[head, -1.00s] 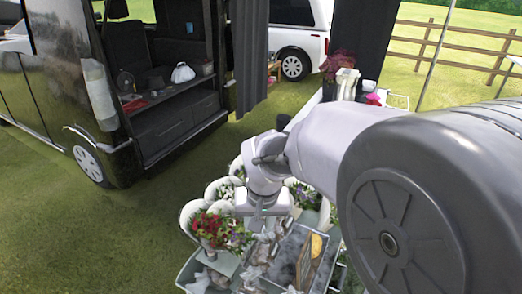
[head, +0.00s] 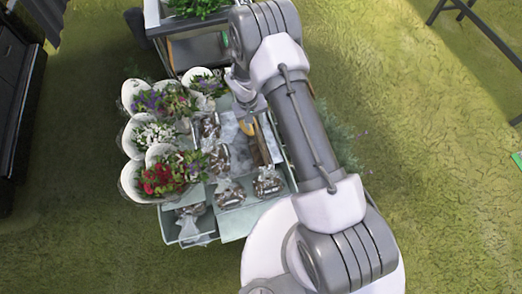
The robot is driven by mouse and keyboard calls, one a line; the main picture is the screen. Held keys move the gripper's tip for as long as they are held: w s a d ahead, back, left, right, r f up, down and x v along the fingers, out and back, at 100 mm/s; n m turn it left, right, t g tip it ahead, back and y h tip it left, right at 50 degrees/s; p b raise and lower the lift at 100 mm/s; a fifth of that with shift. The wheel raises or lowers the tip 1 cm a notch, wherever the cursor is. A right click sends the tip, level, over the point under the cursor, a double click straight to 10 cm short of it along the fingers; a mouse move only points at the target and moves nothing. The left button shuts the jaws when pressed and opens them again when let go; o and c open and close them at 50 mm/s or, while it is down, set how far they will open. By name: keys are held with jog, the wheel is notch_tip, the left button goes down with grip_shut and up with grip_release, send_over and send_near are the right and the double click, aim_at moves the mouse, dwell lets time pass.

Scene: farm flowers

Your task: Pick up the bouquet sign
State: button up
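A flat brown board with a yellow part (head: 263,146), which may be the bouquet sign, stands in a grey compartment on the right side of the flower cart (head: 288,181). Its face and any writing cannot be read from this view. My arm reaches over from the lower right. My gripper (head: 246,112) points down at the board's upper end, very close to it or touching. Its fingers are small and partly hidden by my wrist, so I cannot see whether they are open or closed on the board.
White-wrapped bouquets (head: 152,135) with red, white and purple flowers fill the cart's left side. Several clear-wrapped brown bundles (head: 229,192) lie around the compartment. A metal planter cart (head: 196,47) stands behind. Grass to the right is open; a dark vehicle (head: 18,90) is at left.

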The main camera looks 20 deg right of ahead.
jog(key=f+b, duration=0.1)
jog(key=f, duration=0.1)
jog(key=f+b, duration=0.1)
jog(key=f, duration=0.5)
jog(key=shift+d+f+b, duration=0.2)
jog(key=shift+d+b, duration=0.2)
jog(key=shift+s+r, duration=0.1)
jog(key=shift+r, duration=0.05)
jog(key=shift+c, duration=0.8)
grip_shut()
